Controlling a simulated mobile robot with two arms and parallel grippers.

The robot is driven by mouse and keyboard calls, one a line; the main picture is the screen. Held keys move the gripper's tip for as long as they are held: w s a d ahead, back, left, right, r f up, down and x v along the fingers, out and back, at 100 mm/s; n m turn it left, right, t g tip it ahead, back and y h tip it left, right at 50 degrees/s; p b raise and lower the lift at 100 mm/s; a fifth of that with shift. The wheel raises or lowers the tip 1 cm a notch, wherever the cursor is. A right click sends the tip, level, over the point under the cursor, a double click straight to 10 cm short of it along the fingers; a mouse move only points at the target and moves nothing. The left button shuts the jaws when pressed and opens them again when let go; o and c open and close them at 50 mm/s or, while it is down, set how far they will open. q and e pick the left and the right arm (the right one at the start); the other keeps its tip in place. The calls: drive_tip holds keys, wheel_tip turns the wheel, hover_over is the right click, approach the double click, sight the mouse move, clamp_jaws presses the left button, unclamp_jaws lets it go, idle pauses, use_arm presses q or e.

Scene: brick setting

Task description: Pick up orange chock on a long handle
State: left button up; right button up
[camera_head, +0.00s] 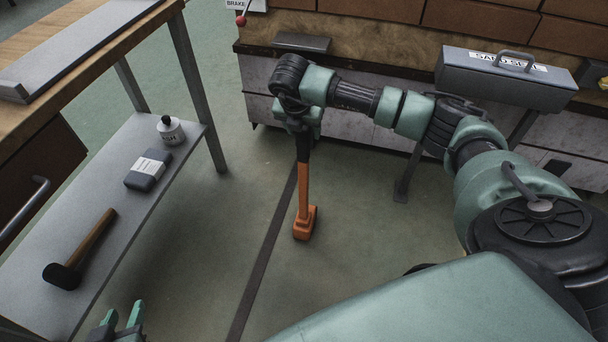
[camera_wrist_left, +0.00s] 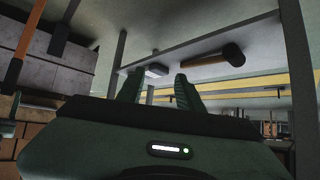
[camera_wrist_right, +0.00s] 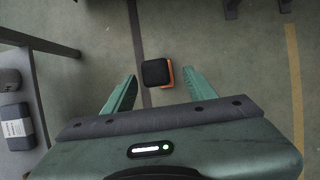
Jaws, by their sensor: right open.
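The orange chock (camera_head: 305,222) stands on the green floor, with its long handle (camera_head: 303,185) rising upright from it. The handle is orange below and black at the top. My right gripper (camera_head: 303,130) is above the handle's black top, pointing down. In the right wrist view the black handle top (camera_wrist_right: 156,72) shows between and a little beyond the two open fingers, with an orange edge of the chock (camera_wrist_right: 170,75) behind it. My left gripper (camera_head: 122,316) is open and empty at the lower left, by the shelf. Its spread fingers also show in the left wrist view (camera_wrist_left: 158,88).
A workbench at left has a grey lower shelf (camera_head: 50,300) holding a mallet (camera_head: 82,250), a grey box (camera_head: 148,170) and a small can (camera_head: 171,130). A sand-seal box (camera_head: 505,78) sits at the back right. The floor around the chock is clear.

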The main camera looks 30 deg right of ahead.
drive_tip(key=x, duration=0.3)
drive_tip(key=shift+f+b, duration=0.15)
drive_tip(key=shift+b, duration=0.25)
drive_tip(key=b+x, duration=0.1)
drive_tip(key=x, duration=0.3)
drive_tip(key=shift+w+f+b, duration=0.25)
drive_tip(key=shift+f+b, duration=0.05)
drive_tip(key=shift+b, duration=0.05)
drive_tip(key=shift+d+f, duration=0.1)
use_arm(q)
drive_tip(key=w+d+r+t+h, duration=0.1)
drive_tip(key=w+r+t, duration=0.1)
drive_tip(key=r, duration=0.3)
drive_tip(key=w+d+r+t+h, duration=0.1)
drive_tip(key=w+d+r+t, duration=0.1)
drive_tip(key=r+t, duration=0.3)
drive_tip(key=shift+w+r, duration=0.75)
drive_tip(key=shift+r, duration=0.05)
use_arm(e)
clamp_jaws()
drive_tip(key=shift+w, duration=0.2)
